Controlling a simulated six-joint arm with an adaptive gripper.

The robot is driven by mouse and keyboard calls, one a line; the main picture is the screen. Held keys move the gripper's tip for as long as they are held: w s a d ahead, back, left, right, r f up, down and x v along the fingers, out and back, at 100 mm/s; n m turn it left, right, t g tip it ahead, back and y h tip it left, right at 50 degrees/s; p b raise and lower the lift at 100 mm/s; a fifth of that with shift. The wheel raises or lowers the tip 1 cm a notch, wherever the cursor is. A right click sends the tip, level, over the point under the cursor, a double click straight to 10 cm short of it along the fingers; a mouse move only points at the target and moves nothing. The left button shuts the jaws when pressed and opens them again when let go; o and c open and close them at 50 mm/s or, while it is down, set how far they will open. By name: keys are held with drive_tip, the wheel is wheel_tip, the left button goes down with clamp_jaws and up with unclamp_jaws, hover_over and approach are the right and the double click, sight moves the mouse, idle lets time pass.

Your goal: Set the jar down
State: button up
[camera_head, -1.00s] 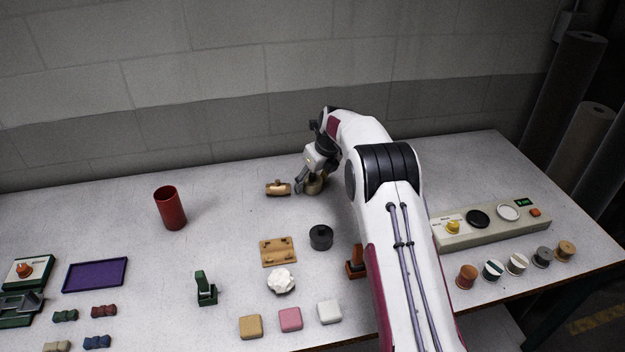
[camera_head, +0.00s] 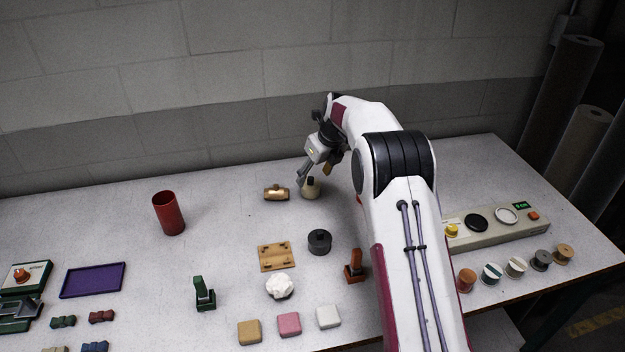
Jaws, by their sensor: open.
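The jar (camera_head: 311,190), small and tan with a dark top, stands upright on the table toward the back, just right of a wooden roller-like piece. My gripper (camera_head: 313,178) is open just above and around the jar's top in the picture. One finger shows to the left of the jar and the other to its upper right. The jar appears to rest on the table, and I cannot tell whether a finger still touches it.
A red cylinder (camera_head: 169,213) stands to the left. The wooden piece (camera_head: 276,193) lies close beside the jar. A black round pot (camera_head: 319,241), a pegged wooden board (camera_head: 277,256) and an orange-brown stand (camera_head: 355,267) are nearer. The table between the cylinder and board is clear.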

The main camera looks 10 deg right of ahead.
drive_tip(key=a+v, duration=0.1)
drive_tip(key=v, duration=0.5)
drive_tip(key=shift+d+r, duration=0.3)
drive_tip(key=shift+d, duration=0.2)
drive_tip(key=shift+s, duration=0.15)
drive_tip(key=s+a+r+n+h, duration=0.1)
drive_tip(key=s+a+r+n, duration=0.1)
drive_tip(key=s+r+n, duration=0.85)
drive_tip(key=s+a+r+n, duration=0.1)
drive_tip(key=s+r+n, duration=0.55)
drive_tip(key=s, duration=0.75)
drive_tip(key=s+f+n, duration=0.2)
drive_tip(key=s+n, duration=0.5)
drive_tip(key=s, duration=0.6)
drive_tip(key=s+f+n+t, duration=0.1)
drive_tip(key=s+f+n, duration=0.2)
drive_tip(key=s+n, duration=0.4)
drive_tip(key=s, duration=0.6)
drive_tip(key=shift+s+a+n+h, duration=0.2)
drive_tip(key=shift+a+n+h, duration=0.1)
drive_tip(key=shift+h, duration=0.1)
